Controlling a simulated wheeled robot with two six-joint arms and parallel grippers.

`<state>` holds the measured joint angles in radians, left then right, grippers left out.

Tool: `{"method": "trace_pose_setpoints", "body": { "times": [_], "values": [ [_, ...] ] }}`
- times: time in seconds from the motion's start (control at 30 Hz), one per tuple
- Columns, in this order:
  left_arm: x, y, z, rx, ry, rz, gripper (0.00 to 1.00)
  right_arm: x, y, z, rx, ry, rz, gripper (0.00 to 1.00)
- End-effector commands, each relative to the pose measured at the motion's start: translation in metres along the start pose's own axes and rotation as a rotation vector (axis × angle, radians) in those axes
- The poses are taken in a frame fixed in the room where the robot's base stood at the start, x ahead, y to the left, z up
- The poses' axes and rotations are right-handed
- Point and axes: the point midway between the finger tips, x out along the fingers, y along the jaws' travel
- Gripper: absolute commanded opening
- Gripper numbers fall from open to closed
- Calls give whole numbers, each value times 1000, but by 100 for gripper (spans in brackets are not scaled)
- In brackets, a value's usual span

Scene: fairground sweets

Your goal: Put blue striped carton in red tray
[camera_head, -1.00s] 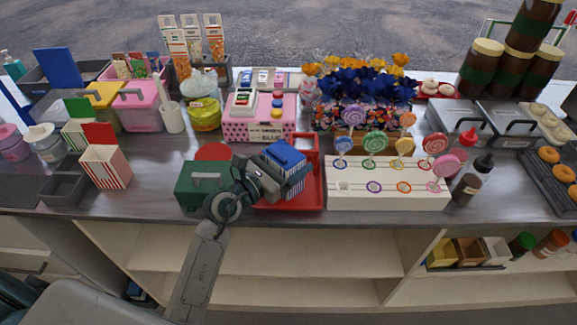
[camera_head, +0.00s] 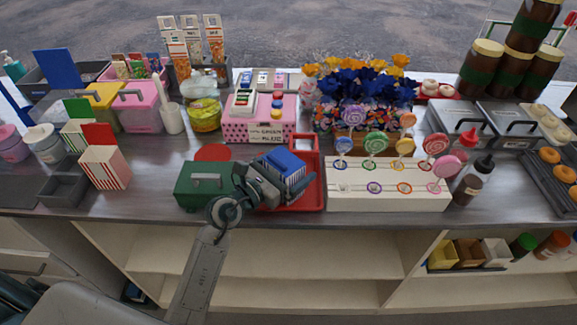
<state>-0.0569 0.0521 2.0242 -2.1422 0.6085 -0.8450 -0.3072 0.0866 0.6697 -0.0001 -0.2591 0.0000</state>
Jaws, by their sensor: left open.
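The blue striped carton (camera_head: 286,165) sits in or just over the red tray (camera_head: 308,190), tilted, with its blue top facing up. The tray lies on the counter, left of the white lollipop stand. My left gripper (camera_head: 276,186) is at the carton's left and front side, with its jaws open and close to the carton. The gripper hides the carton's lower left part and some of the tray, so I cannot tell whether the carton rests on the tray floor. My right gripper is not in view.
A green box (camera_head: 200,185) stands left of the tray, partly behind my left arm. The white lollipop stand (camera_head: 390,197) is close on the right. Bare counter (camera_head: 150,170) lies to the left.

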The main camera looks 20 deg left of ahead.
Motion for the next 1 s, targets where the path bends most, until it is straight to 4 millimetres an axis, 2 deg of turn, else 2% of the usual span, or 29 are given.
{"method": "trace_pose_setpoints", "body": {
  "times": [0.17,0.4,0.6,0.8,1.0],
  "values": [
    [-25,0,-2,6,3,0,99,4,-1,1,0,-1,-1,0],
    [-76,0,-2,5,5,-1,99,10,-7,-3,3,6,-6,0],
    [-105,0,-1,4,4,-1,99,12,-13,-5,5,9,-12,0],
    [-118,0,0,2,0,0,99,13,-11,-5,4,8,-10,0],
    [-120,0,1,1,0,0,99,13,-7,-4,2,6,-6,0]
  ]
}}
